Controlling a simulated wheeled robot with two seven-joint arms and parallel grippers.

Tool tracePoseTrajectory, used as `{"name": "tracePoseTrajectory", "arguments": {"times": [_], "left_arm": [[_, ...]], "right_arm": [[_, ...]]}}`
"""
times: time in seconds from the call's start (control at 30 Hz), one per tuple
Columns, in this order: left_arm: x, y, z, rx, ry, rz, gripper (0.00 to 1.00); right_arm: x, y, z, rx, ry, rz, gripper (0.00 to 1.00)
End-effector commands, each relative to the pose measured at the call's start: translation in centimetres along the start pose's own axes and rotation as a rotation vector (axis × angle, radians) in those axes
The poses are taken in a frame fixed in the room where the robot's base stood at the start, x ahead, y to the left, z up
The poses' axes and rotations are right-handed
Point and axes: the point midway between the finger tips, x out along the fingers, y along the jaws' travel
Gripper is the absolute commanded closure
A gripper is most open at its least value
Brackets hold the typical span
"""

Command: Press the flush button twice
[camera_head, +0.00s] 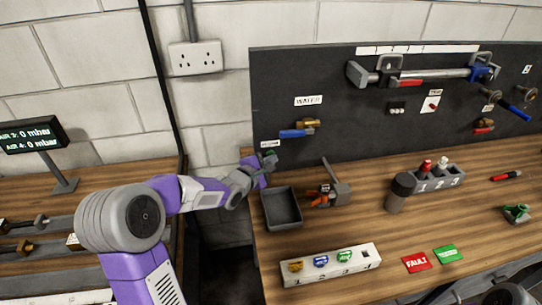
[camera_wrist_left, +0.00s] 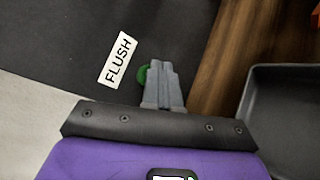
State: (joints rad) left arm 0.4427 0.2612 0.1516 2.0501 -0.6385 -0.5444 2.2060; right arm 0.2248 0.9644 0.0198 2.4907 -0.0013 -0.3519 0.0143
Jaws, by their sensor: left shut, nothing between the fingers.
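The green flush button (camera_wrist_left: 142,76) is on the dark panel beside the white FLUSH label (camera_wrist_left: 117,60) in the left wrist view. Most of the button is hidden behind my fingers. My left gripper (camera_wrist_left: 161,72) is shut and empty, its fingertips right over or against the button; I cannot tell whether they touch it or press it in. In the head view my left gripper (camera_head: 268,160) is at the panel's lower left corner, just below the small FLUSH label (camera_head: 270,144). My right gripper does not show.
A dark tray (camera_head: 282,225) stands on the wooden bench close to the left gripper. A blue-handled water valve (camera_head: 297,132) is on the panel to the right. A tool with orange handles (camera_head: 325,198) and a dark cylinder (camera_head: 400,190) stand farther right.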

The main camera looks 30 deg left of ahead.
Motion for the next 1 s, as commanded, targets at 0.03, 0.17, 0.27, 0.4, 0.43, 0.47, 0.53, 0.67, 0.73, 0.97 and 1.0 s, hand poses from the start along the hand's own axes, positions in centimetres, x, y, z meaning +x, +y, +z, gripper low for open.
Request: {"name": "tracePoseTrajectory", "arguments": {"times": [0.03,0.17,0.27,0.4,0.43,0.47,0.53,0.67,0.73,0.97,1.0], "left_arm": [[0.0,0.0,-0.1,0.0,0.001,0.001,1.0],[-0.1,-0.1,0.0,0.0,0.001,0.001,1.0],[-0.4,-0.3,0.3,0.001,0.0,0.0,1.0],[-0.9,-0.7,0.7,-0.001,0.0,0.0,1.0],[-1.0,-0.8,0.7,0.0,0.0,0.0,1.0],[-1.1,-0.9,0.8,0.0,0.0,0.0,1.0],[-1.2,-0.9,0.8,0.001,0.0,0.0,1.0],[-1.2,-0.9,0.8,0.001,0.0,0.0,1.0],[-1.2,-0.9,0.8,0.0,0.0,0.0,1.0],[-2.1,-1.6,1.5,0.0,-0.002,0.001,1.0],[-2.4,-1.8,1.7,0.0,-0.001,0.001,1.0]], "right_arm": [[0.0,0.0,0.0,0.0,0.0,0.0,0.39],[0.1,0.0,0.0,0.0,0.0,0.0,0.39],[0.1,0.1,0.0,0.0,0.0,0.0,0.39],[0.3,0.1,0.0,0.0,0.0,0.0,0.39],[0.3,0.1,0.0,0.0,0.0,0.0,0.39],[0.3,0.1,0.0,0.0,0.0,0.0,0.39],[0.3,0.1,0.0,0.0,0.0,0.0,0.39],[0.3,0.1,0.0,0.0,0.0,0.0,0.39],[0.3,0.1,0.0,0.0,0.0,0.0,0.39],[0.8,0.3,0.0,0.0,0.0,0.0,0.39],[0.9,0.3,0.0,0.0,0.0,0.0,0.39]]}}
